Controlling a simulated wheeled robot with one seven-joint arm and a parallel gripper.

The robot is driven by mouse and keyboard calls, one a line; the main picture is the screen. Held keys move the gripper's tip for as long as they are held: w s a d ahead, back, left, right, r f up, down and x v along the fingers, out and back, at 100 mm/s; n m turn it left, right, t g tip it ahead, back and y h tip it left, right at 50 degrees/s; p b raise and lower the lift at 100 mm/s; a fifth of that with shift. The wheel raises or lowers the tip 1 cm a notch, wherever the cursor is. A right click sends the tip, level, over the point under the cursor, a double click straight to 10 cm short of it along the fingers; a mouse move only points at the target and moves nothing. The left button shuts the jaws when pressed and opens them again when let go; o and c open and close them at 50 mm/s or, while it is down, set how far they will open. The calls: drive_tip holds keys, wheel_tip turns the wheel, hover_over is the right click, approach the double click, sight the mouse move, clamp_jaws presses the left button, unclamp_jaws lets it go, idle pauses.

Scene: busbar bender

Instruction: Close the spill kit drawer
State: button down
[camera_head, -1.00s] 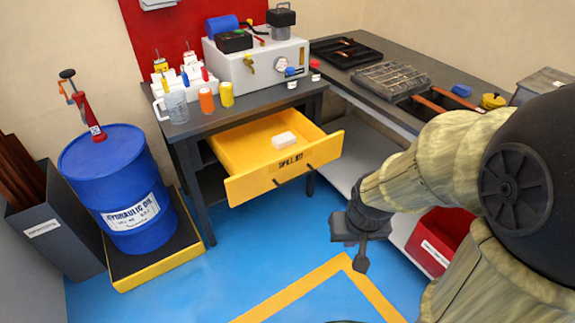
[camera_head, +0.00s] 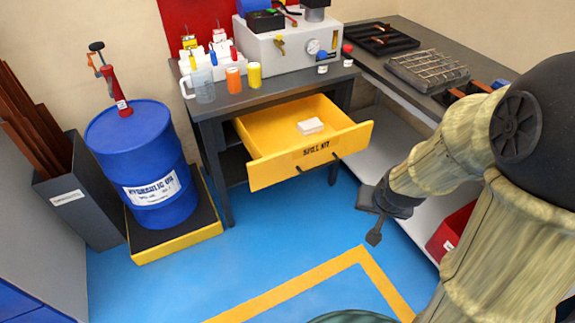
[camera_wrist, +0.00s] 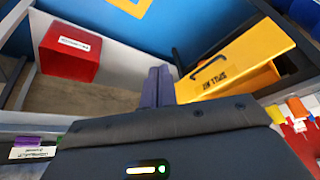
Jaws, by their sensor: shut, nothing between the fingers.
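The yellow spill kit drawer (camera_head: 262,167) stands pulled out from under the grey workbench, its labelled front and black handle facing the room. A white block (camera_head: 310,126) lies inside it. In the wrist view the drawer front (camera_wrist: 222,74) shows to the right of my fingers, with the label and handle visible. My gripper (camera_head: 374,237) is shut and empty, pointing down to the right of the drawer front and apart from it in the head view. In the wrist view its fingers (camera_wrist: 157,84) are together.
A blue oil drum (camera_head: 141,160) stands on a yellow-edged pallet left of the bench. A red bin (camera_head: 452,232) sits under the right counter; it also shows in the wrist view (camera_wrist: 70,52). Cups and a jug (camera_head: 203,87) stand on the bench. The blue floor before the drawer is clear.

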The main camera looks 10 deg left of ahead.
sight(283, 158)
drive_tip(key=w+a+f+m+t+y+b, duration=0.1)
drive_tip(key=w+a+f+m+t+y, duration=0.1)
drive_tip(key=w+a+f+t, duration=0.3)
drive_tip(key=w+a+f+m+y+b, duration=0.1)
drive_tip(key=w+a+f+m+b, duration=0.15)
drive_tip(key=w, duration=0.55)
drive_tip(key=w+a+f+m+t+y+b, duration=0.2)
drive_tip(key=a+f+m+t+y, duration=0.3)
drive_tip(key=a+f+y, duration=0.2)
drive_tip(key=shift+a+f+b, duration=0.35)
drive_tip(key=shift+a, duration=0.4)
drive_tip(key=shift+w, duration=0.1)
drive_tip(key=b+x, duration=0.1)
drive_tip(key=x, duration=1.3)
drive_tip(key=shift+r, duration=0.1)
